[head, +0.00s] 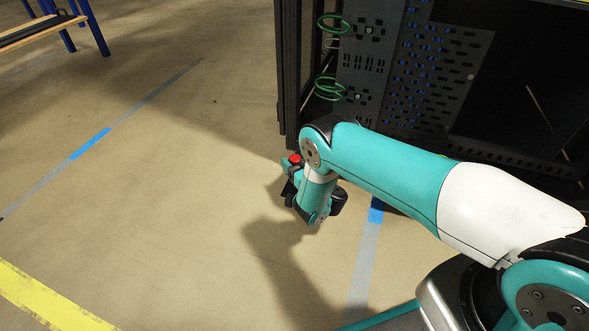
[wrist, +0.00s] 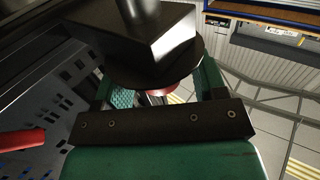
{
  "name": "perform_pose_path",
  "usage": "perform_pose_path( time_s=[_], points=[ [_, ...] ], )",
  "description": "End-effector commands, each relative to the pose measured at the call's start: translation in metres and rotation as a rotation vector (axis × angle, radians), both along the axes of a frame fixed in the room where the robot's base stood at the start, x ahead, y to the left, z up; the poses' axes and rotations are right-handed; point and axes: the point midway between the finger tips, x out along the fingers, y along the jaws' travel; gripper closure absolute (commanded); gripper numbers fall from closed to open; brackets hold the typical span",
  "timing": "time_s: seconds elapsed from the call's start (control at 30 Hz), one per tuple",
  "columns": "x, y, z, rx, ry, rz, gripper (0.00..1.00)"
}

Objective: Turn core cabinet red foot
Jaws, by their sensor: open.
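The core cabinet (head: 288,90) is a black rack at the back right of the head view. A red rounded part (head: 295,159) shows by its lower front corner, at the tip of my gripper (head: 291,180). In the wrist view, the teal fingers of my gripper (wrist: 158,88) are apart, one on each side of a dark round disc (wrist: 150,68) under a black block. A little red of the foot (wrist: 160,92) shows between the fingers, below the disc. The disc and gripper body hide most of it. I cannot tell whether the fingers touch it.
A blue-legged bench (head: 40,30) stands far left. The floor (head: 120,200) left of my arm is clear. A red bar (wrist: 22,140) shows at the wrist view's left.

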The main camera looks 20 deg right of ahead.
Motion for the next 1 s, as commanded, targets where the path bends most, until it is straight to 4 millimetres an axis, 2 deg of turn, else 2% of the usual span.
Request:
perform_pose_path(
  time_s=[0.03, 0.73, 0.77, 0.97, 1.0],
  points=[
    [0.0022, 0.0006, -0.0074, -0.001, -0.001, 0.000, 0.35],
    [0.0076, 0.0018, 0.0013, 0.000, 0.000, 0.000, 0.35],
    [0.0076, 0.0018, 0.0013, 0.000, 0.000, 0.000, 0.37],
    [0.0077, 0.0018, 0.0012, -0.001, 0.000, 0.000, 0.83],
    [0.0077, 0.0018, 0.0011, 0.000, 0.000, 0.000, 0.84]
  ],
)
